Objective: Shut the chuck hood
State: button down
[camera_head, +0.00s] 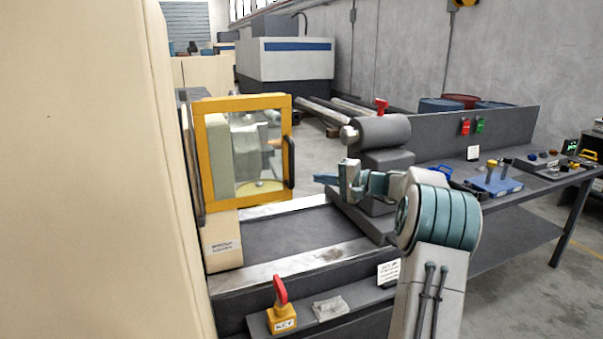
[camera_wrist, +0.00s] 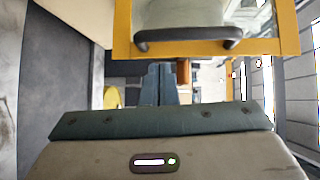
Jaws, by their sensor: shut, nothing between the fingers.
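The chuck hood (camera_head: 198,168) is a yellow frame with a clear window, standing upright at the left end of the lathe bed. A dark bar handle (camera_head: 291,162) is on its right edge. Grey machine parts show through the window. My gripper (camera_head: 318,178) is shut and empty, a little right of the handle and apart from it. In the wrist view the closed fingers (camera_wrist: 160,84) point toward the hood's yellow frame (camera_wrist: 122,30), just below the handle (camera_wrist: 187,37), which lies across the picture. I cannot tell the exact hood angle.
The grey tailstock (camera_head: 383,132) with a red lever stands behind my arm. The lathe bed (camera_head: 285,240) below is clear. A red key in a yellow block (camera_head: 281,312) and a rag (camera_head: 330,308) lie on the front ledge. A bench with tools (camera_head: 492,180) is at right.

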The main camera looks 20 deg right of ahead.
aim_at(285, 168)
jog(key=w+a+t+p, duration=0.2)
jog(key=w+p, duration=0.2)
jog(key=w, duration=0.5)
jog(key=shift+m, duration=0.3)
jog(key=shift+s+a+r, duration=0.15)
jog(key=shift+s+a, duration=0.45)
jog(key=shift+s, duration=0.35)
jog(key=shift+s+a+r, duration=0.1)
jog(key=shift+s+a, duration=0.45)
jog(key=shift+s, duration=0.4)
jog(key=shift+s+f+b, duration=0.1)
jog(key=shift+f+b, duration=0.05)
jog(key=shift+b, duration=0.3)
